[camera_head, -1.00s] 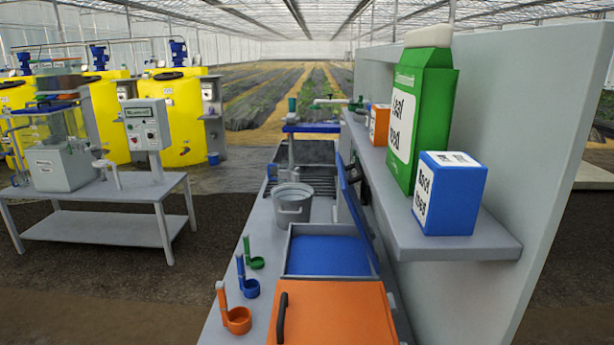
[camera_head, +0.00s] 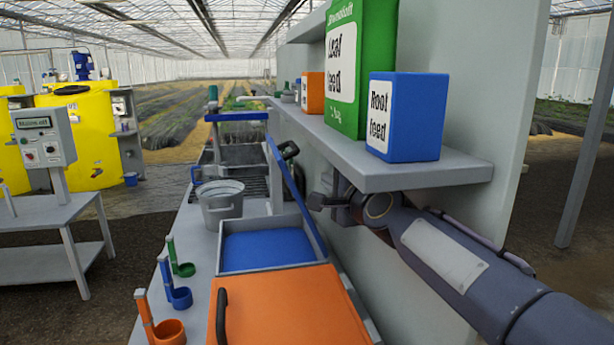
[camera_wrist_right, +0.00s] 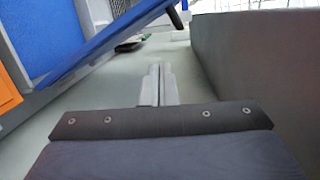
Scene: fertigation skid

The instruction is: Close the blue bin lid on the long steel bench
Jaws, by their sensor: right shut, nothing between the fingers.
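The blue bin (camera_head: 246,269) stands on the long steel bench (camera_head: 194,240), open, with a blue filling showing. Its blue lid (camera_head: 293,190) stands raised on the bin's right side, tilted a little, with a dark handle near its top. My right gripper (camera_head: 316,201) is just right of the lid, below the shelf, shut and empty. My left gripper is not in view.
A shelf (camera_head: 410,174) with feed cartons overhangs my right arm, beside a grey panel. An orange lid (camera_head: 280,305) lies shut in front of the blue bin. A metal bucket (camera_head: 220,207) and coloured scoops stand to the left.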

